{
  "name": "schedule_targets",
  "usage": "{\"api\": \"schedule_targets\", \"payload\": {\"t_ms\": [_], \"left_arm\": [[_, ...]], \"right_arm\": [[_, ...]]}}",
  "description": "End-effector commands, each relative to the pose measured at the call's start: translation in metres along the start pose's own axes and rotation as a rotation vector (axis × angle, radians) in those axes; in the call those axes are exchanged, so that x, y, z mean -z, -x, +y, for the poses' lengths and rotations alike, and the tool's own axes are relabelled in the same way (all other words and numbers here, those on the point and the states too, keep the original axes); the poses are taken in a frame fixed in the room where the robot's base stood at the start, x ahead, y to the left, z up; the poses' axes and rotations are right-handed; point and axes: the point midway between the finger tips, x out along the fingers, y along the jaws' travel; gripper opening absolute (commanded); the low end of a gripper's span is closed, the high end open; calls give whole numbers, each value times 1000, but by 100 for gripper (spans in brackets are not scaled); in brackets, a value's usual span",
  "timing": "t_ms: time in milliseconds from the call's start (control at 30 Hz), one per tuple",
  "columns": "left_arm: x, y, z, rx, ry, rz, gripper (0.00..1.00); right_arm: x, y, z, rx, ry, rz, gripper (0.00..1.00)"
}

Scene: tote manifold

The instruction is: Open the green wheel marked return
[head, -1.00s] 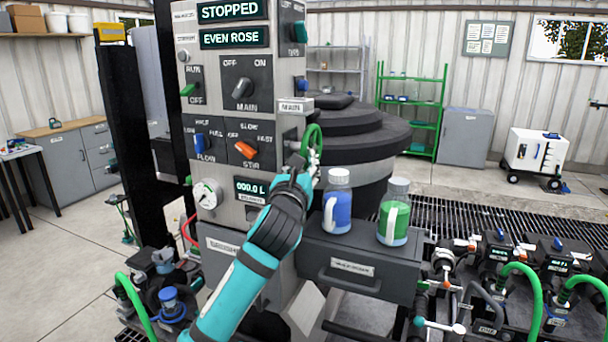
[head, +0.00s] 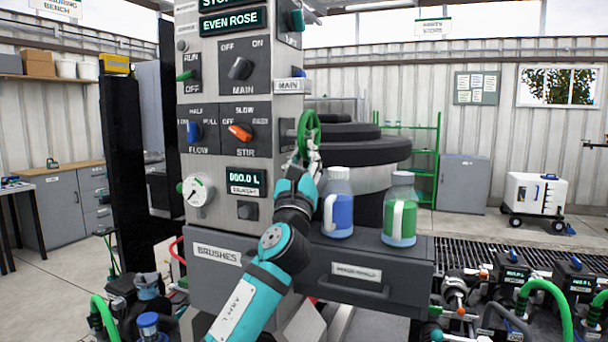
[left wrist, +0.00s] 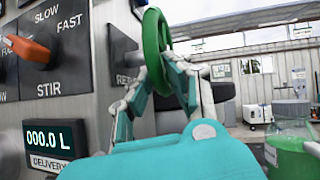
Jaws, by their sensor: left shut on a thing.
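The green wheel (head: 308,128) stands on the right side of the grey control panel, and it also shows in the left wrist view (left wrist: 156,42). A dark plate with a partly hidden label starting "RET" (left wrist: 127,78) is behind it. My left gripper (head: 308,152) is shut on the lower part of the wheel's rim; in the left wrist view its fingers (left wrist: 155,75) come up on both sides of the rim. My right gripper is not in view.
The panel (head: 218,165) carries an orange STIR knob (head: 240,131), a blue FLOW knob (head: 193,131) and a gauge (head: 197,190). Blue (head: 338,205) and green (head: 401,210) jugs stand close right of my left arm on a drawer unit (head: 365,265).

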Motion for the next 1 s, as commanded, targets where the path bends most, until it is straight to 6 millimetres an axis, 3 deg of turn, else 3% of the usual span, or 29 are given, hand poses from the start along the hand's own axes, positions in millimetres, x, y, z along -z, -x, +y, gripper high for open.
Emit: {"api": "schedule_targets", "payload": {"t_ms": [500,533,700,1000], "left_arm": [[0,-1,2,-4,0,-13,0],[0,-1,2,-4,0,-13,17],[0,-1,2,-3,1,-13,38],[1,2,1,-1,2,-14,38]], "right_arm": [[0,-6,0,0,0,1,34],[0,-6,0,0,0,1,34],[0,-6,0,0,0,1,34],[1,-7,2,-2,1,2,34]]}}
